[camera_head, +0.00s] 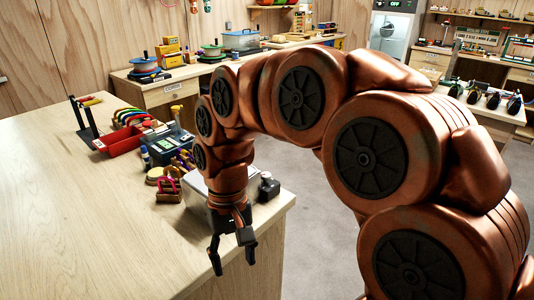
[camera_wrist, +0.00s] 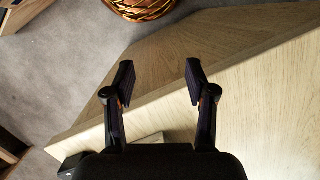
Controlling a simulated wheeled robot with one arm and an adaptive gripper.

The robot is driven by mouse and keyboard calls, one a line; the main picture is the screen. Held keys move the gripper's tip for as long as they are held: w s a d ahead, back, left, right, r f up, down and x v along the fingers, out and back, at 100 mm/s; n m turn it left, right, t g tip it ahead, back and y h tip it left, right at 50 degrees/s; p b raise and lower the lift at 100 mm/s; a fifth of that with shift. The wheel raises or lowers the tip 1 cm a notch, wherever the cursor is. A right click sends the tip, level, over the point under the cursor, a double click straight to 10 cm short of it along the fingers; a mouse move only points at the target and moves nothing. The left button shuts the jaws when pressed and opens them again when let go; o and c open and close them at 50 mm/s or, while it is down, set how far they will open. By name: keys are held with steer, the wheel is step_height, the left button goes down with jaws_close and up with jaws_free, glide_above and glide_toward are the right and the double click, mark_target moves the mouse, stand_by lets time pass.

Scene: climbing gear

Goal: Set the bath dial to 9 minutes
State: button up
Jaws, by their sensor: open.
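My gripper (camera_head: 233,264) is open and empty, pointing down above the front right part of the wooden workbench near its edge. Its two dark fingers stand apart in the wrist view (camera_wrist: 159,66), with bare wood and the bench edge beyond them. A silvery box (camera_head: 196,192), which may be the bath, sits on the bench just behind my gripper, partly hidden by my arm. I cannot make out a dial or its setting in either view. A small dark block (camera_head: 269,188) stands at the right of the silvery box.
A red tray (camera_head: 122,141), a dark stand (camera_head: 84,122), a dark green-topped box (camera_head: 168,146) and colourful climbing gear crowd the bench's back. The bench (camera_head: 70,215) is clear at left and front.

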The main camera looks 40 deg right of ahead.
steer(key=w+d+r+m+y+p, duration=0.1)
steer(key=w+d+r+m+p, duration=0.2)
steer(key=w+r, duration=0.5)
step_height(320, 180, up, 2)
steer(key=r+m+y+p, duration=0.1)
steer(key=m+p, duration=0.4)
glide_above(266, 174)
steer(key=a, duration=0.5)
steer(key=shift+f+t, duration=0.25)
steer(key=shift+t, duration=0.05)
steer(key=w+d+f+m+p, duration=0.15)
steer(key=d+m, duration=0.25)
steer(key=d, duration=0.4)
steer(key=shift+y, duration=0.4)
steer(key=shift+p+x, duration=1.4)
steer(key=shift+x, duration=2.4)
steer(key=shift+d, duration=0.1)
jaws_close()
